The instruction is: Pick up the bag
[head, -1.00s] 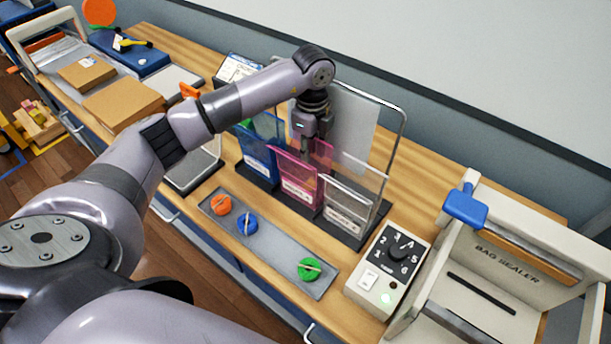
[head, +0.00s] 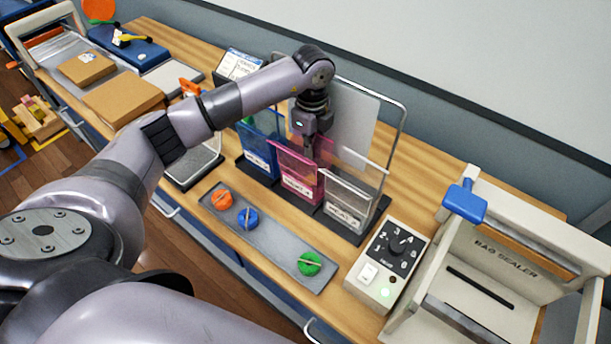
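A rack (head: 372,220) on the wooden bench holds a blue bag (head: 257,146), a pink see-through bag (head: 297,182) and a clear bag (head: 347,203), all upright side by side. Each has a white label low on its front. My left gripper (head: 318,150) points down from above at the pink bag, at its upper right part. Its fingertips are blurred by the pink and clear sheets, so I cannot tell whether they are apart or closed on the bag. My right gripper is not in view.
A bag sealer (head: 505,255) with a blue handle and a dial box (head: 388,265) stand at the right. A grey tray (head: 270,238) with orange, blue and green clips lies in front. Cardboard boxes (head: 123,98) lie at the left. A metal frame (head: 402,130) rises behind the rack.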

